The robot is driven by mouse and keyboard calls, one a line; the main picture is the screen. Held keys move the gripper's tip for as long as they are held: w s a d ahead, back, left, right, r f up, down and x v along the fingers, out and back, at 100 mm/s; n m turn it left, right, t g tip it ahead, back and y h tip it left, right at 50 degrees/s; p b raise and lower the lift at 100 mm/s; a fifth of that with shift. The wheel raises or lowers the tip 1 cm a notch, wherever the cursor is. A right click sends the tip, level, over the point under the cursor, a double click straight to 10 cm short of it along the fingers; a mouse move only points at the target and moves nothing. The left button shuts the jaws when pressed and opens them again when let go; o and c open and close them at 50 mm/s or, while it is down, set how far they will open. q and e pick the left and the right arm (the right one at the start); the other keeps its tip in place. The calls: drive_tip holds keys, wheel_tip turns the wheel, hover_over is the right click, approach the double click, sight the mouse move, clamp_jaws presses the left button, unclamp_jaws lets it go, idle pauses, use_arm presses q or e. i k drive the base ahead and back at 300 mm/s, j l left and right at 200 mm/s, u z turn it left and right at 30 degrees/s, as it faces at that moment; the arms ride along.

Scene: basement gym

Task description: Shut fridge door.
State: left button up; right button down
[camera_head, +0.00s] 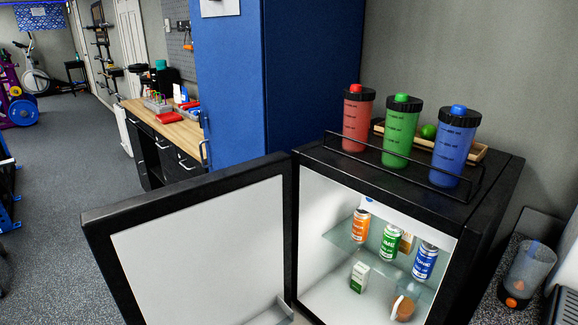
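The small black fridge (478,228) stands at the right with its front open. Its fridge door (205,255) is swung wide open to the left, with the white inner face and black frame showing. The door's lower part is cut off by the bottom of the picture. Inside the fridge, an orange can (360,226), a green can (390,243) and a blue can (425,262) stand on a glass shelf. A small carton (360,277) and a brown-topped jar (402,307) are below. Neither of my grippers is in view.
Red (357,122), green (400,135) and blue (455,150) shaker bottles stand on the fridge top behind a low rail. A tall blue cabinet (285,75) is behind the door. Open grey floor (70,190) lies at the left.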

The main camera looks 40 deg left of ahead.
sight(214, 247)
drive_tip(key=k+j+z, duration=0.1)
drive_tip(key=j, duration=0.4)
drive_tip(key=k+j, duration=0.1)
drive_tip(key=j, duration=0.4)
drive_tip(key=k+j+z, duration=0.15)
drive_tip(key=j, duration=0.35)
drive_tip(key=k+j+z, duration=0.1)
drive_tip(key=j, duration=0.35)
drive_tip(key=k+j, duration=0.2)
drive_tip(key=j, duration=0.25)
drive_tip(key=k+j+z, duration=0.15)
drive_tip(key=j, duration=0.35)
drive_tip(key=k+j, duration=0.2)
drive_tip(key=j, duration=0.25)
drive_tip(key=k+j+z, duration=0.15)
drive_tip(key=j, duration=0.3)
